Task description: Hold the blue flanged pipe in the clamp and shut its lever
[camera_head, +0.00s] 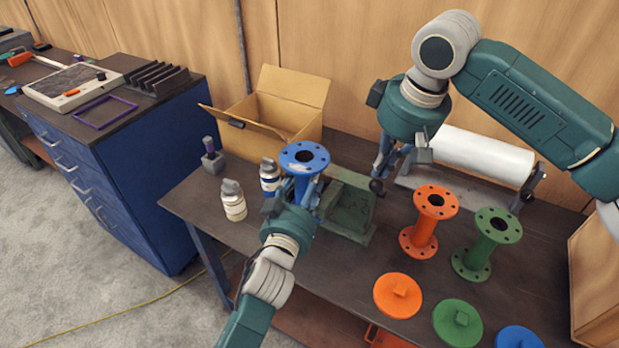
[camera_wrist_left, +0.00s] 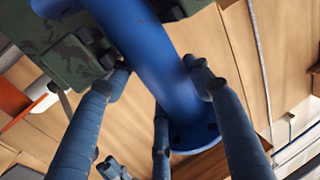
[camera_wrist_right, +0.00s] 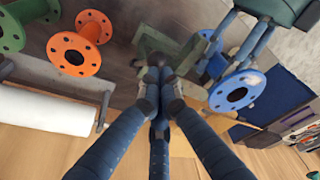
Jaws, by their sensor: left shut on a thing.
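The blue flanged pipe (camera_head: 304,157) stands roughly upright at the left side of the green clamp (camera_head: 348,205). My left gripper (camera_head: 296,190) is shut around its shaft, below the top flange; the grip also shows in the left wrist view (camera_wrist_left: 165,75). Green clamp parts (camera_wrist_left: 75,50) lie close beside the pipe there; I cannot tell whether it is seated. The lever's dark ball knob (camera_head: 376,187) is at the clamp's right. My right gripper (camera_head: 381,170) is just above it, fingertips together (camera_wrist_right: 161,90); contact with the lever is unclear.
An orange flanged pipe (camera_head: 429,222) and a green one (camera_head: 486,243) stand right of the clamp, with orange, green and blue lids in front. A white roll (camera_head: 480,160) lies behind. An open carton (camera_head: 270,110) and small bottles (camera_head: 233,200) are at the left.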

